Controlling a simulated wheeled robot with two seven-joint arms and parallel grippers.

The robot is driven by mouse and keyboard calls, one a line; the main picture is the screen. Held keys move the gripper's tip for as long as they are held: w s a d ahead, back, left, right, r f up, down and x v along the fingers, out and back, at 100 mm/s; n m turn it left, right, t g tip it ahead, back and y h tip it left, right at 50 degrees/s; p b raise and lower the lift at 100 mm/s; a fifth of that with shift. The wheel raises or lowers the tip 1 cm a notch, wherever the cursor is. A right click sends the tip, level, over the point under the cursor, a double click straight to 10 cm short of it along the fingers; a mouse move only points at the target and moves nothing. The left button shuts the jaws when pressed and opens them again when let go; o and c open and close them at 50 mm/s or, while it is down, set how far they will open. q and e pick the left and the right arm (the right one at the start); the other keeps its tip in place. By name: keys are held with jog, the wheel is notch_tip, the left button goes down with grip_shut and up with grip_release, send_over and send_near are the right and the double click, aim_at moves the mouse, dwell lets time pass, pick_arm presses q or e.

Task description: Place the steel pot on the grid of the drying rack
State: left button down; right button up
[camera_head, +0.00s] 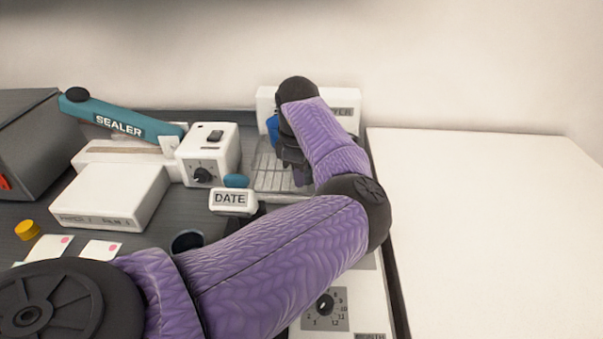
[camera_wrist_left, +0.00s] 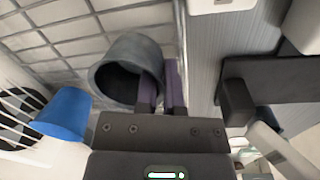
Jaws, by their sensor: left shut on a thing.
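The steel pot (camera_wrist_left: 127,66) is a grey, open cylinder in the left wrist view, with its dark mouth turned toward the camera. My left gripper (camera_wrist_left: 162,92) is shut on its wall, one finger reaching inside the mouth. The pot is in front of the drying rack's pale grid (camera_wrist_left: 45,45); I cannot tell whether it touches it. In the head view my left gripper (camera_head: 296,172) is over the grid (camera_head: 268,172), and the pot is hidden there by the gripper and arm. My right gripper is not in view.
A blue cup-like thing (camera_wrist_left: 65,113) is beside the pot at the rack. A white dial box (camera_head: 210,153) and teal-armed sealer (camera_head: 120,122) stand left of the rack. A DATE block (camera_head: 232,200) and a dark cup (camera_head: 187,241) are nearer. The white surface at right (camera_head: 480,220) is clear.

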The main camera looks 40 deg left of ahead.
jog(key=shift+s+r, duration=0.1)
pick_arm(q)
jog(key=c, duration=0.9)
grip_release()
jog(key=shift+o, duration=0.7)
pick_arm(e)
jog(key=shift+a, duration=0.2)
pick_arm(q)
notch_tip(320, 180, up, 12)
jog(key=s+p, duration=0.1)
jog(key=p, duration=0.3)
jog(key=shift+d, duration=0.15)
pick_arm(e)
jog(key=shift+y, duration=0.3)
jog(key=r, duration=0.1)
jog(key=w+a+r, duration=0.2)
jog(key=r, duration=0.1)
pick_arm(q)
jog(key=shift+r, duration=0.1)
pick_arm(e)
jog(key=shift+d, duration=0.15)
